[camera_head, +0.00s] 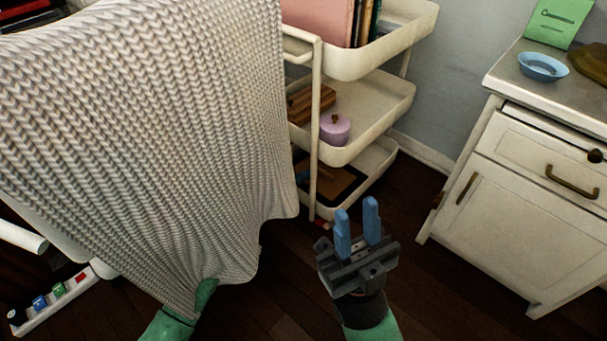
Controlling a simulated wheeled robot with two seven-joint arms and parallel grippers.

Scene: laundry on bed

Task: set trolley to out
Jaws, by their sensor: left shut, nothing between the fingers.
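The white three-tier trolley (372,129) stands at the top centre, against the grey wall. Its left side is hidden behind a hanging cream knitted blanket (150,130). A white handle bar (300,37) shows at its upper left, above a front post. My right gripper (357,214) is open and empty, with two blue fingers pointing up the picture, in front of the trolley's lower shelf. I cannot tell whether it touches anything. My left arm's green links show at the bottom, by the blanket's lower edge. The left gripper's fingers are hidden, apparently behind the blanket.
The trolley holds books (330,15), a wooden item (310,103), a purple round item (334,128) and a dark flat item (330,184). A white cabinet (535,200) stands right, bearing a blue bowl (543,67). Dark floor (425,185) lies open between. A power strip (52,302) lies lower left.

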